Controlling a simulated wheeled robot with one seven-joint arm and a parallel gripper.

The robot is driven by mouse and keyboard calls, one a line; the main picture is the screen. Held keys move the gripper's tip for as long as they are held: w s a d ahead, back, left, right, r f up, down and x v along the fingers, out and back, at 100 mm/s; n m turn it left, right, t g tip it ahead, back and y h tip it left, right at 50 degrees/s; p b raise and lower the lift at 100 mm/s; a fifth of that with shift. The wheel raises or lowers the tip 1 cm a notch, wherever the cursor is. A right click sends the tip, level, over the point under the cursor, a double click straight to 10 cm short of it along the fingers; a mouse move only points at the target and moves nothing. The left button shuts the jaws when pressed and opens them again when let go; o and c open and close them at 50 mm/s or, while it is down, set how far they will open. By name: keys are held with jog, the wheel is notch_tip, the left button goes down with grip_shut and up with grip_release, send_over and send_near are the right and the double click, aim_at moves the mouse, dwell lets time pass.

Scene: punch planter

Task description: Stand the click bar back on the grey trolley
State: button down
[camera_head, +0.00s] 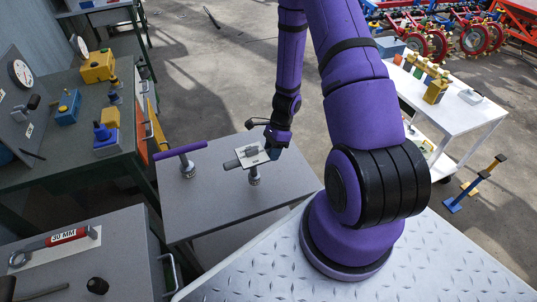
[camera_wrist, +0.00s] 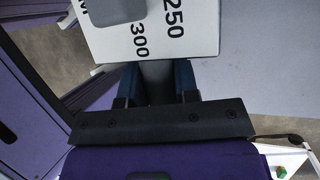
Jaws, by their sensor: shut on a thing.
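The click bar, by its look, is a grey piece with a white plate (camera_head: 252,158) on a short metal post. In the wrist view its white plate (camera_wrist: 190,35) reads 250 and 300. My gripper (camera_wrist: 157,85) is shut on its grey stem, with a blue fingertip on each side. In the head view my gripper (camera_head: 272,150) is at the plate's right end. The post looks upright over the grey trolley (camera_head: 215,212). Its foot is at or just above the trolley top; I cannot tell whether they touch.
A purple-handled T-shaped piece (camera_head: 181,151) stands on the trolley to the left. A dark bench (camera_head: 75,150) with yellow and blue tools is at left. A grey cabinet with a 30 MM wrench (camera_head: 55,242) is in front left. A white cart (camera_head: 460,112) stands at right.

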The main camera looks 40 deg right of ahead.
jog(key=w+f, duration=0.2)
jog(key=f, duration=0.1)
jog(key=shift+f, duration=0.15)
dwell(0.4)
jog(key=c, duration=0.9)
grip_release()
jog(key=shift+o, duration=0.2)
jog(key=shift+f, duration=0.15)
jog(key=shift+w+d, duration=0.1)
jog(key=shift+d, duration=0.05)
